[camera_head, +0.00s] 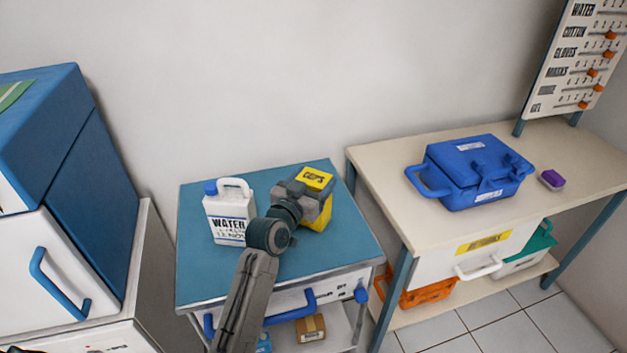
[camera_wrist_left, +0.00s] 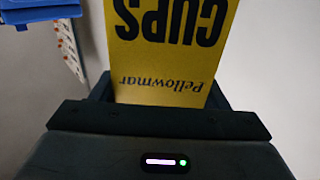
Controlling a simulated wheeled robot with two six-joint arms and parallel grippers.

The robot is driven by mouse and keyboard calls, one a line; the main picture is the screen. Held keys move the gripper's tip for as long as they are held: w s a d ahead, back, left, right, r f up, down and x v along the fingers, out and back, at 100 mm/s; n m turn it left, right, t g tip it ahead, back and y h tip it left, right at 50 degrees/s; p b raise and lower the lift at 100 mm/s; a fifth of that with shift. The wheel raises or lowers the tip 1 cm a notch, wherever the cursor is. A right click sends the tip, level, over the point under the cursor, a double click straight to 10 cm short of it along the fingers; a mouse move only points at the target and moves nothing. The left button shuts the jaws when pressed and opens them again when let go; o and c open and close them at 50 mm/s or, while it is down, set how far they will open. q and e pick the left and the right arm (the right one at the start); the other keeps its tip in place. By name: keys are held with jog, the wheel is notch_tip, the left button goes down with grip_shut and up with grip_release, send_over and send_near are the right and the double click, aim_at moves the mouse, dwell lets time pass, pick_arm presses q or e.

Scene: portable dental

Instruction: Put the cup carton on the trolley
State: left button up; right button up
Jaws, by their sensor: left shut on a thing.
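The yellow cup carton (camera_head: 316,178), marked "CUPS", is at the blue-topped trolley (camera_head: 255,289), over the right back part of its top. My left gripper (camera_head: 306,198) is shut on the carton, with its jaws around the sides. In the left wrist view the carton (camera_wrist_left: 170,50) fills the space between the jaws, its lettering upside down. The gripper and wrist hide part of the carton, and I cannot tell whether its bottom touches the trolley top. My right gripper is not in view.
A white water jug (camera_head: 229,215) with a blue cap stands on the trolley, left of the carton. Right of the trolley is a beige table (camera_head: 385,170) with a blue case (camera_head: 470,172) and a purple block (camera_head: 551,180). A blue and white cabinet (camera_head: 75,190) stands left.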

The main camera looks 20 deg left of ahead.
pick_arm(q)
jog(key=shift+f, duration=0.1)
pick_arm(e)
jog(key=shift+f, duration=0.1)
pick_arm(q)
jog(key=o, duration=1.3)
jog(key=shift+o, duration=0.2)
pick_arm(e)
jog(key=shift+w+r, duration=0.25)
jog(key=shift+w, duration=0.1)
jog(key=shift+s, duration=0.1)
pick_arm(q)
jog(key=s+a+b, duration=0.1)
jog(key=s+a, duration=0.1)
jog(key=s, duration=0.9)
jog(key=shift+s, duration=0.4)
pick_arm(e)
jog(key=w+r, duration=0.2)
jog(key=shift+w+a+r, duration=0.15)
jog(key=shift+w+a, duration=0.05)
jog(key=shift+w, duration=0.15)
pick_arm(q)
jog(key=shift+a, duration=0.1)
